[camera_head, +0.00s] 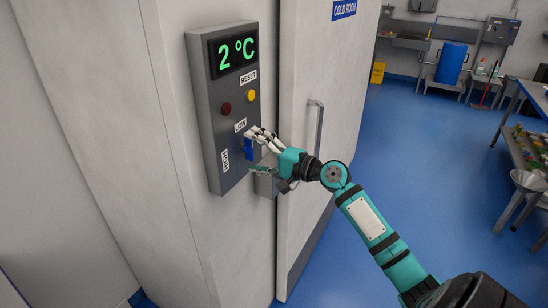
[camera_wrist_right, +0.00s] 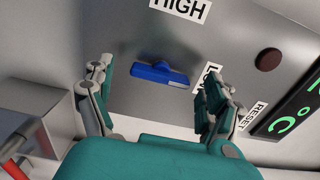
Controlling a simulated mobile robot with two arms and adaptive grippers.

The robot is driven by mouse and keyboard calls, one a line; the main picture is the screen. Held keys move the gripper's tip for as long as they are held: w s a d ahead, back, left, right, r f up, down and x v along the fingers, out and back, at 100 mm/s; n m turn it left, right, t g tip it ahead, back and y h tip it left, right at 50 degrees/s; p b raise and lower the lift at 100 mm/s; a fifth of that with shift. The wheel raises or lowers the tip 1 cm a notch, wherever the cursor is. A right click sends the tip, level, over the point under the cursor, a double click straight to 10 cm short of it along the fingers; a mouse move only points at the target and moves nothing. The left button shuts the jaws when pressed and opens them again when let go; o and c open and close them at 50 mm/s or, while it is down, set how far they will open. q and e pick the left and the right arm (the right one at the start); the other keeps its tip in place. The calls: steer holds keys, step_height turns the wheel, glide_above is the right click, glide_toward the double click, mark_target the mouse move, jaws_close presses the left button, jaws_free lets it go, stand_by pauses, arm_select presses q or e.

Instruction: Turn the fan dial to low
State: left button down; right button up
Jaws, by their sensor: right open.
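The fan dial (camera_head: 249,149) is a blue bar-shaped knob on the grey control panel (camera_head: 207,110). It also shows in the right wrist view (camera_wrist_right: 158,72), with a pale mark at its right end, which faces the LOW label (camera_wrist_right: 207,82). The HIGH label (camera_wrist_right: 180,8) is above it there. My right gripper (camera_head: 260,151) is open in front of the panel. In the right wrist view its fingers are on either side of the dial with gaps, and one finger partly covers the LOW label. My left gripper is not in view.
The panel also carries a green "2 °C" display (camera_head: 232,53), a dark red button (camera_head: 226,108) and a yellow button (camera_head: 251,95). A grey box (camera_head: 266,184) and a vertical door handle (camera_head: 318,125) are close to my right gripper.

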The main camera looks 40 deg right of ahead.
steer(key=v, duration=1.1)
steer(key=shift+w, duration=0.1)
steer(key=d+f+m+g+h+b, duration=0.1)
steer(key=d+f+h, duration=0.1)
steer(key=f, duration=1)
steer(key=d+f+g+h+b, duration=0.2)
steer(key=f, duration=0.9)
steer(key=s+a+f+n+g+h+b, duration=0.15)
steer(key=s+f, duration=0.25)
steer(key=f, duration=0.9)
steer(key=s+a+f+n+g+h+b, duration=0.1)
steer(key=s+f+g, duration=0.2)
steer(key=f, duration=0.9)
steer(key=s+a+f+n+g+b, duration=0.1)
steer(key=s+a+f+n+g, duration=0.2)
steer(key=s+f, duration=0.6)
steer(key=s+a+f+n+g+b, duration=0.2)
steer(key=s+a+f, duration=0.35)
steer(key=f, duration=0.55)
steer(key=s+a+f+n+g+b, duration=0.1)
steer(key=s+a+f+n, duration=0.3)
steer(key=s, duration=0.6)
steer(key=s+a+f+n+g+b, duration=0.1)
steer(key=s+a+f+n, duration=0.4)
steer(key=s, duration=0.5)
step_height(320, 180, down, 2)
steer(key=a+g, duration=0.1)
steer(key=a, duration=0.1)
steer(key=shift+s+a, duration=0.25)
steer(key=shift+a, duration=0.05)
